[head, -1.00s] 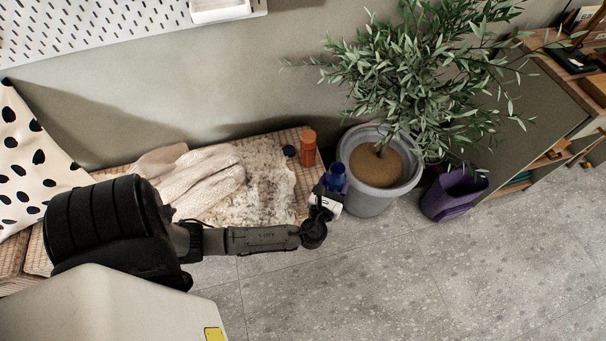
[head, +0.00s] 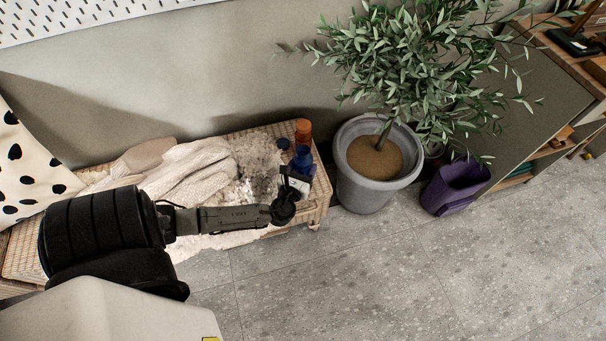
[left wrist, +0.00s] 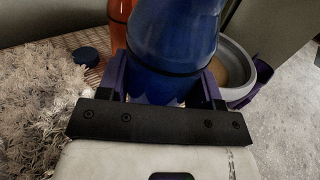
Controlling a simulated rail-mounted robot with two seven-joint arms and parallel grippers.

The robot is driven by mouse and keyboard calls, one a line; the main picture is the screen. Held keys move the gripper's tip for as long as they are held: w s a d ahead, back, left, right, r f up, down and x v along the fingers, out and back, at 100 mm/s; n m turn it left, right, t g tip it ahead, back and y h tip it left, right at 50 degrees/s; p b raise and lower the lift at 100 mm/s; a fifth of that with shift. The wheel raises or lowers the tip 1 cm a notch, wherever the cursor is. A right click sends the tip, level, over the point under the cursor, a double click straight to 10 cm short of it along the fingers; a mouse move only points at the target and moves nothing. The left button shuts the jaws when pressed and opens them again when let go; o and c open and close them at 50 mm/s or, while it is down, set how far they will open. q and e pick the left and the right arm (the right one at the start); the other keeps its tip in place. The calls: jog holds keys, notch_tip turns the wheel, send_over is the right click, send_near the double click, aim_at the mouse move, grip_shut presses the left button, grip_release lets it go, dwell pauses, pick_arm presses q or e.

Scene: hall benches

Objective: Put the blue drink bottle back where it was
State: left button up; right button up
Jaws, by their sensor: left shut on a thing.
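The blue drink bottle (head: 302,158) is in my left gripper (head: 298,174), over the right end of the wicker bench (head: 312,208). In the left wrist view the blue bottle (left wrist: 172,45) stands between the two fingers of the gripper (left wrist: 165,85), which are shut on it. Its base is hidden by the gripper, so I cannot tell whether it touches the bench. An orange bottle (head: 303,132) stands just behind it and also shows in the left wrist view (left wrist: 119,22). My right gripper is not in view.
A small dark blue round lid (head: 283,144) lies left of the bottles, beside a shaggy throw (head: 255,165) and a knitted blanket (head: 190,170). A grey plant pot (head: 362,190) stands right of the bench. A purple bin (head: 452,188) is farther right.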

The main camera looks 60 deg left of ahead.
aim_at(303, 173)
pick_arm(q)
notch_tip(303, 173, down, 4)
jog(key=shift+r+b, duration=0.1)
jog(key=shift+b, duration=1.15)
jog(key=shift+r, duration=0.1)
jog(key=o, duration=0.6)
jog(key=shift+f, duration=0.2)
jog(key=o, duration=0.5)
jog(key=shift+c, duration=0.2)
jog(key=shift+r, duration=0.1)
